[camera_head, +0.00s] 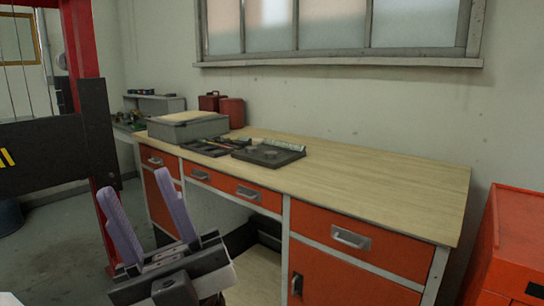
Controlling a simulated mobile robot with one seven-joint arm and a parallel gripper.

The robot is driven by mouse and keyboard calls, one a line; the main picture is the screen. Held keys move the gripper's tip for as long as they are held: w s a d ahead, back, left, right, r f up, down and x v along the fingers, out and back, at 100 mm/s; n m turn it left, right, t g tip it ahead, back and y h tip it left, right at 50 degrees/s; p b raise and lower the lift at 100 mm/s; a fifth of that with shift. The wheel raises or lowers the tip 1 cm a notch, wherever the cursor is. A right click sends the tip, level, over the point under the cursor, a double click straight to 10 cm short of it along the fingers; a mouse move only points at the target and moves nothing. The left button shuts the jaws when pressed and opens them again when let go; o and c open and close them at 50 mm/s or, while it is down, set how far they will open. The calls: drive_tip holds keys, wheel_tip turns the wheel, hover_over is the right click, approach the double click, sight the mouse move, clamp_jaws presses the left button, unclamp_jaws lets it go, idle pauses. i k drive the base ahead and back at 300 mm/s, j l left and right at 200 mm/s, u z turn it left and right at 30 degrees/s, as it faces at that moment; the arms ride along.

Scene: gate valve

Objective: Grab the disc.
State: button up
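My gripper (136,187) is at the lower left, in front of the workbench. Its two lilac fingers point up and stand apart, with nothing between them. On the wooden bench top lies a dark, flat square block (290,157) with small round shapes on it. One of these may be the disc, but it is too small to tell. The gripper is well short of this block, nearer to the camera and lower left of it.
The workbench (390,183) has orange drawers with metal handles. Beside the block are a dark tray with tools (203,148), a grey box (187,128) and red containers (231,112). The bench top's right half is clear. An orange cabinet (518,235) stands at the right.

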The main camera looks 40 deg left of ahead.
sight(270, 154)
drive_tip(key=i+j+u, duration=0.2)
drive_tip(key=i+j, duration=0.2)
drive_tip(key=i+j+u, duration=0.25)
drive_tip(key=i+j, duration=0.15)
drive_tip(key=j, duration=0.15)
drive_tip(key=i+j+u, duration=0.2)
drive_tip(key=i+j, duration=0.2)
drive_tip(key=i+j+u, duration=0.2)
drive_tip(key=i, duration=0.35)
drive_tip(key=i+j+u, duration=0.25)
drive_tip(key=i, duration=0.2)
